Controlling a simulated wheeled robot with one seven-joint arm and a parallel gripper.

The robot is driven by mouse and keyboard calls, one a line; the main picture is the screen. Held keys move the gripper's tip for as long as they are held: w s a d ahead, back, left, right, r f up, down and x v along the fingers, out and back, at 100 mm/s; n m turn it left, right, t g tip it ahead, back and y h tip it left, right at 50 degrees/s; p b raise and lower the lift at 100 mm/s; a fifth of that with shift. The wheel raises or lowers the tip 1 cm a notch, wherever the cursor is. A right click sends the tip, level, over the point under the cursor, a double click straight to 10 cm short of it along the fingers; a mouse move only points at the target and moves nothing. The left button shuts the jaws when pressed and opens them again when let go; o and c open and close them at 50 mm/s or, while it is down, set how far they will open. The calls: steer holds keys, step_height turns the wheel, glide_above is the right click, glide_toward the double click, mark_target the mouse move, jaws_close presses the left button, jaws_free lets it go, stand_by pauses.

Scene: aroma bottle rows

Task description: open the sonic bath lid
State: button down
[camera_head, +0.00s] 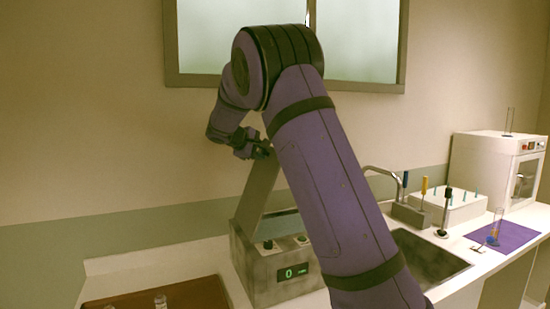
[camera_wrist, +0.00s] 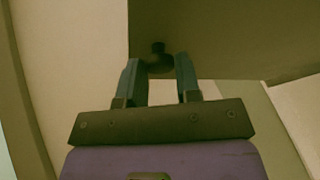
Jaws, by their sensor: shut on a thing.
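The sonic bath (camera_head: 280,272) is a grey box on the counter with a green "0" display and two knobs on its front. Its lid (camera_head: 259,188) is raised and steeply tilted above the box. My gripper (camera_head: 262,150) is at the lid's upper edge. In the wrist view, the lid (camera_wrist: 215,40) fills the upper part, and my gripper's two fingers (camera_wrist: 160,72) are shut on its dark knob (camera_wrist: 158,58). My arm hides the right side of the bath in the head view.
A sink (camera_head: 428,258) with a tap (camera_head: 385,172) lies to the right. Beyond it are a white rack (camera_head: 450,208), a purple mat (camera_head: 503,237) with glassware, and a white oven (camera_head: 492,165). A brown tray (camera_head: 190,295) with small bottles (camera_head: 160,301) is front left.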

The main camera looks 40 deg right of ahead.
steer(key=w+a+h, duration=0.1)
steer(key=a+h, duration=0.1)
steer(key=a, duration=0.4)
steer(key=w+a+n+h, duration=0.1)
steer(key=w+a+h, duration=0.1)
steer(key=a, duration=0.4)
steer(key=shift+r+h, duration=0.2)
steer(key=shift+h, duration=0.1)
steer(key=c, duration=0.8)
jaws_free()
steer(key=shift+a, duration=0.1)
steer(key=a, duration=0.3)
steer(key=s+a, duration=0.1)
steer(key=a, duration=0.3)
steer(key=a+r, duration=0.1)
steer(key=a, duration=0.2)
steer(key=shift+s+a, duration=0.25)
